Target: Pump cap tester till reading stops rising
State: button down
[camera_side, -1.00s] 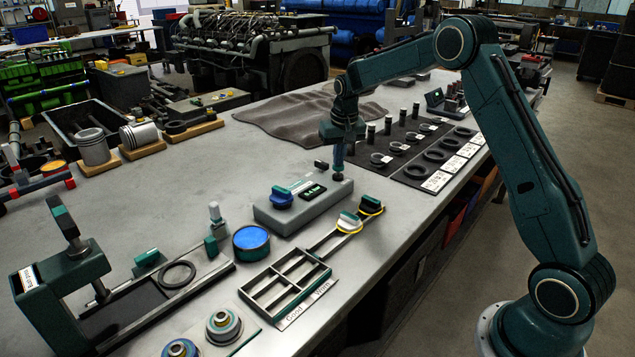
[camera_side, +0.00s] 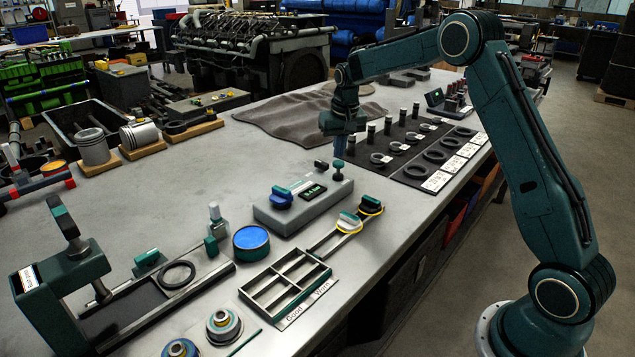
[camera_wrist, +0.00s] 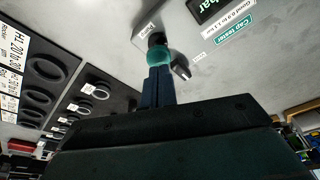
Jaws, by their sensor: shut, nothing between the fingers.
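The grey cap tester (camera_side: 300,213) stands on the bench, with a blue and dark cap (camera_side: 281,197) on its left end. Its small dark display (camera_side: 313,192) has green digits too small to read; in the wrist view the display (camera_wrist: 208,8) is cut off, showing only "bar". The green-topped pump knob (camera_side: 338,164) stands raised at the tester's right end; it also shows in the wrist view (camera_wrist: 160,56). My gripper (camera_side: 340,153) is shut and empty, pointing down just above the knob. I cannot tell whether the fingertips touch it.
A small dark knob (camera_side: 321,166) stands close beside the pump. Two caps with yellow rings (camera_side: 349,222) and a divided tray (camera_side: 285,288) lie in front. A black mat (camera_side: 420,160) with rings is to the right. Bare bench lies left of the tester.

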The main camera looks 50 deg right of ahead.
aim_at(339, 162)
jog(key=shift+f, duration=0.15)
jog(key=shift+f, duration=0.4)
jog(key=shift+f, duration=1.35)
jog(key=shift+r, duration=1.9)
